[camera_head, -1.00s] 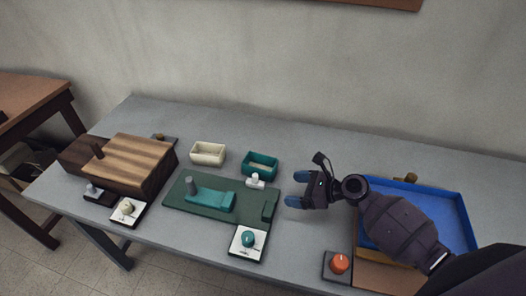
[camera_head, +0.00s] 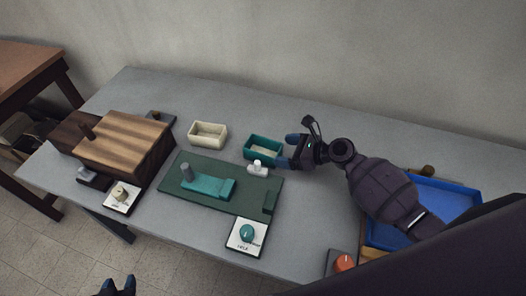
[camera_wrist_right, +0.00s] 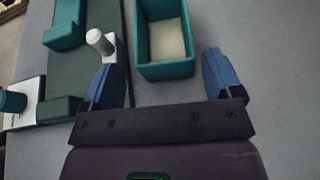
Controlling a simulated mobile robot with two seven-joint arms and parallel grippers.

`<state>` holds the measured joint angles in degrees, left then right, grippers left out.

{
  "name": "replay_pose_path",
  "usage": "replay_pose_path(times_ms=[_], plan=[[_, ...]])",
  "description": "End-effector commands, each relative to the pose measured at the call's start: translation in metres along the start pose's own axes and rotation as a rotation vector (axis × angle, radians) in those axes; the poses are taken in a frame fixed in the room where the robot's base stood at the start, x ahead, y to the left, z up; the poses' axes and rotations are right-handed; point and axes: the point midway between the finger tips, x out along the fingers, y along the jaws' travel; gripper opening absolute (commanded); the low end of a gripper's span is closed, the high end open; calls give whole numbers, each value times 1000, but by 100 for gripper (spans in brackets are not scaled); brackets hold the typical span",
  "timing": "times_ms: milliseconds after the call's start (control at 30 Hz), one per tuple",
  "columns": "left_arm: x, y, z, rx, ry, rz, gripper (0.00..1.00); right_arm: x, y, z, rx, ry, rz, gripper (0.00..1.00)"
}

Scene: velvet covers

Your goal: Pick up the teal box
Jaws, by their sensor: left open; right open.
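The teal box (camera_head: 264,148) is an open-topped rectangular box on the grey table, behind the green board. In the right wrist view the teal box (camera_wrist_right: 164,68) shows a pale inside and lies ahead of and between my open fingers. My right gripper (camera_head: 291,151) is open and empty at the box's right end; it also shows in the right wrist view (camera_wrist_right: 165,82). In that view the left finger is beside a white knob (camera_wrist_right: 101,42). My left gripper (camera_head: 117,287) shows only as dark fingertips at the bottom edge, open, far from the box.
A cream box (camera_head: 208,133) stands left of the teal box. The green board (camera_head: 240,205) carries a teal sliding piece (camera_head: 208,186). A wooden box (camera_head: 124,146) is at the left and a blue tray (camera_head: 443,196) at the right. The table's back strip is clear.

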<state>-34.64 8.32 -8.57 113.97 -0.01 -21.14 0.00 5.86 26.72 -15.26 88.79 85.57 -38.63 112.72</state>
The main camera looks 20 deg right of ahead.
Motion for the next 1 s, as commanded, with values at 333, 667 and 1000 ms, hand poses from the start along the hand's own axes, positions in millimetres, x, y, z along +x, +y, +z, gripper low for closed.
replay_pose_path(times_ms=[333, 667, 1000], plan=[[4, 1, 3, 0, 2, 1, 43, 37, -3, 2, 0, 1, 1, 85], [6, 2, 4, -2, 1, 2, 43, 54, -3, 2, 0, 2, -1, 85], [6, 2, 6, -2, -2, 2, 43, 54, -3, 2, 0, 1, -1, 51]])
